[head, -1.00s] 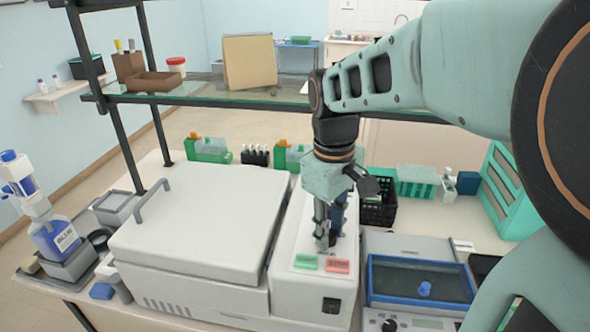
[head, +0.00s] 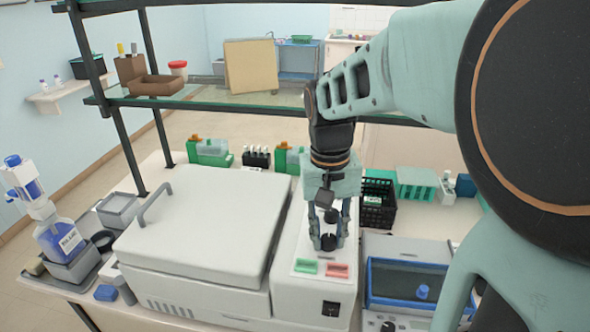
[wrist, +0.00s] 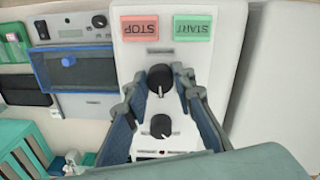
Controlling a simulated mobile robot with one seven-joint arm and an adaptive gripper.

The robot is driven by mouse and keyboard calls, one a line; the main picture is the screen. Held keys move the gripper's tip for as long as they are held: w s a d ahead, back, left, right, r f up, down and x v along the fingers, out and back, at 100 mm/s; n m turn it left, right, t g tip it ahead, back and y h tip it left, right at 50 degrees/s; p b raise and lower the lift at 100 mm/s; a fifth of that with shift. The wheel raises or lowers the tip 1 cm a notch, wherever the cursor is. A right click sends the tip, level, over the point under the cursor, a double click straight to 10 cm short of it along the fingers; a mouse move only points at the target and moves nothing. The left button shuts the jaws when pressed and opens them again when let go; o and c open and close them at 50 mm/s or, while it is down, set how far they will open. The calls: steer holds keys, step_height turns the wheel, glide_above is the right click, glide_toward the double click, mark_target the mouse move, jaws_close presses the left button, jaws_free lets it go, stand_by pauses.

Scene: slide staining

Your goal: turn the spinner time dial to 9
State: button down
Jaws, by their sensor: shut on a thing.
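The spinner (head: 205,235) is a white machine with a big lid and a control strip (head: 312,285) on its right side. Two black dials stand on the strip. The nearer dial (head: 329,242), beside the green and red buttons, also shows in the wrist view (wrist: 160,78); its white pointer line faces away from the buttons. The farther dial (wrist: 160,126) sits between my finger bases. I cannot read the dial labels or numbers, so which is the time dial is unclear. My gripper (head: 328,243) points down and is shut on the nearer dial, a finger on each side.
The green START button (head: 306,267) and red STOP button (head: 337,270) lie just in front of my fingers. A blue-framed device (head: 410,283) stands close on the right. A black basket (head: 378,205) is behind. A glass shelf (head: 240,98) spans behind my wrist.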

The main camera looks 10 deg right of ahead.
mark_target(325, 239)
steer(key=shift+m, duration=0.4)
steer(key=c, duration=1.6)
jaws_free()
steer(key=r, duration=1.2)
steer(key=shift+a, duration=0.35)
